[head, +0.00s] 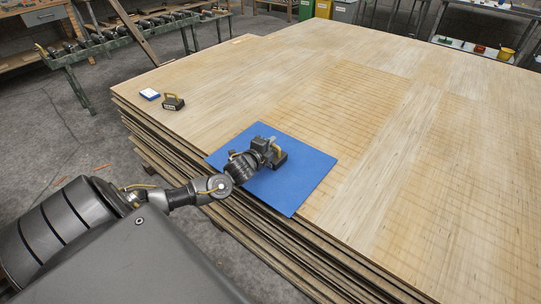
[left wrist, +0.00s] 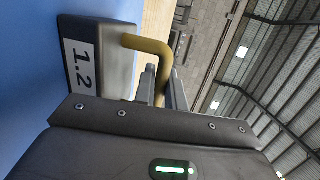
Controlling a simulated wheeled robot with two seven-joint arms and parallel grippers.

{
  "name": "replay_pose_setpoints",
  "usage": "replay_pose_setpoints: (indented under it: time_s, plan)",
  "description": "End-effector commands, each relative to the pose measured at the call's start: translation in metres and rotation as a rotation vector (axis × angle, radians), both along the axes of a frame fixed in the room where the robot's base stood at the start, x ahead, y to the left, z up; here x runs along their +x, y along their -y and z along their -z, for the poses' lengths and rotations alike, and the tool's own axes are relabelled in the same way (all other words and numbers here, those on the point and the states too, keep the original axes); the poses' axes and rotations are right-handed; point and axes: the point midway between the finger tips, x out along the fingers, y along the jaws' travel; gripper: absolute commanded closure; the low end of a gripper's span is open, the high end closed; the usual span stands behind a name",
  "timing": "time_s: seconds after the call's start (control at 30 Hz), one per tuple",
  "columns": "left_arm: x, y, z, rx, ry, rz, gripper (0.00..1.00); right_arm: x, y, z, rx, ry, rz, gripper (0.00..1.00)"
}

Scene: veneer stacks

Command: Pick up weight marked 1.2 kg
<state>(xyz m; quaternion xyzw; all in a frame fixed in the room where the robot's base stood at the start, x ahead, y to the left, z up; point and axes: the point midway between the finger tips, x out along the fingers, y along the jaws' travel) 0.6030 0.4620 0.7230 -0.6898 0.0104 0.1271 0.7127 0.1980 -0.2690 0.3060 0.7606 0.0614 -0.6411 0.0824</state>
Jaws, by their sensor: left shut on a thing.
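The weight marked 1.2 (left wrist: 102,55) is a dark block with a white label and a yellow bar handle (left wrist: 150,46). In the head view the weight (head: 281,160) is at the blue mat (head: 302,186), partly hidden by my left gripper (head: 271,150). The left gripper is shut on the yellow handle; its fingers (left wrist: 162,86) show beside the handle in the left wrist view. I cannot tell whether the weight touches the mat. My right gripper is not in view.
A second dark weight with a yellow handle (head: 173,102) and a blue-and-white box (head: 149,94) stand at the left of the veneer stack (head: 230,85). The stack's near edge runs under my left arm. The right part of its top is clear.

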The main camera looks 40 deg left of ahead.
Motion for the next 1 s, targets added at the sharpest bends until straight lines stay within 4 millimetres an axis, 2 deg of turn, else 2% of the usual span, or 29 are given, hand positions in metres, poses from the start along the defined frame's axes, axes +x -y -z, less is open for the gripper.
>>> replay_pose_setpoints:
  time_s: [0.33, 0.47, 0.67, 0.77, 1.0]
  plan:
    - [0.001, -0.001, -0.006, 0.0, 0.006, -0.001, 1.0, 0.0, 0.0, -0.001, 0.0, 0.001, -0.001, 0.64]
    - [0.001, -0.001, -0.015, -0.001, 0.008, 0.0, 1.0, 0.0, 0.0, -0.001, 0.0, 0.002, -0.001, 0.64]
    - [0.001, 0.001, -0.038, -0.001, 0.01, 0.002, 1.0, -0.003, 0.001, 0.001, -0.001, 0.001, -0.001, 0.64]
    - [-0.01, 0.007, -0.052, -0.001, 0.009, 0.002, 1.0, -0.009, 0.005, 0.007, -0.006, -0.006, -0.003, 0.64]
    - [-0.043, 0.028, -0.096, -0.002, 0.01, 0.005, 1.0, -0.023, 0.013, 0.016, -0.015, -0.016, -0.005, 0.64]
